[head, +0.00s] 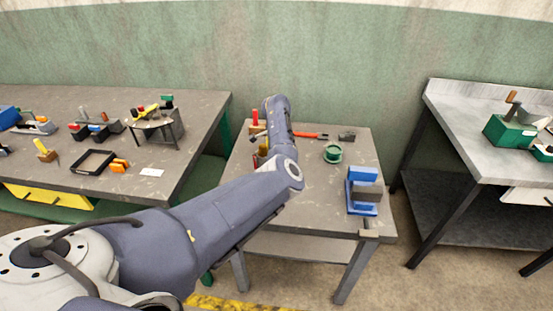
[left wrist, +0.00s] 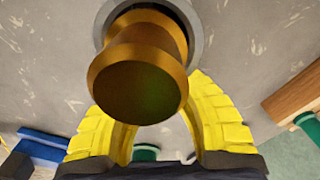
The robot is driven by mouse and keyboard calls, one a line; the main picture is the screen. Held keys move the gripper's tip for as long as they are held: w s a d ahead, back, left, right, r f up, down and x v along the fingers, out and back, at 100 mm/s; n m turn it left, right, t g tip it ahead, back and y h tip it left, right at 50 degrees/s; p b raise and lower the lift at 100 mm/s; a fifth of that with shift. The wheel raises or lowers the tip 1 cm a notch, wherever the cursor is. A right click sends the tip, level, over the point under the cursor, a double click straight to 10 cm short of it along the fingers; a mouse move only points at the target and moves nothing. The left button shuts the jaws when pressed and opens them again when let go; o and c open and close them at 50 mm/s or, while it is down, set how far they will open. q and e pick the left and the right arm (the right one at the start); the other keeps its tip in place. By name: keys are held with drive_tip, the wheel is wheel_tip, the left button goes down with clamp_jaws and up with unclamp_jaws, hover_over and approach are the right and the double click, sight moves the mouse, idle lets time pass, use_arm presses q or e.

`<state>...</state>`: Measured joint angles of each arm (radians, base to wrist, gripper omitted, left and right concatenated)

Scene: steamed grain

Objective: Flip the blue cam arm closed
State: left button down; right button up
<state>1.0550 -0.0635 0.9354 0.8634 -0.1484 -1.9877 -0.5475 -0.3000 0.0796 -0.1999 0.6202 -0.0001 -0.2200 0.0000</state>
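A blue fixture (head: 362,175) with a grey block stands at the right side of the middle table in the head view. I cannot tell which part of it is the cam arm or how it is turned. A blue piece (left wrist: 45,138) shows at the lower left in the left wrist view. My left gripper (left wrist: 148,95) has its yellow fingers spread apart. A brass knob (left wrist: 140,80) on a grey ring lies in front of and partly between the fingers; contact is unclear. In the head view, my left arm largely hides the gripper. My right gripper is out of view.
A green round part (head: 332,153), a red-handled tool (head: 308,135) and a dark block (head: 347,136) are on the middle table. A cluttered table (head: 205,118) stands left, a grey bench (head: 460,120) right. The front of the middle table is mostly clear.

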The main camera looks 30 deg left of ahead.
use_arm(q)
drive_tip(key=c, duration=1.5)
unclamp_jaws()
drive_tip(key=shift+o, duration=0.2)
wheel_tip(320, 180, up, 12)
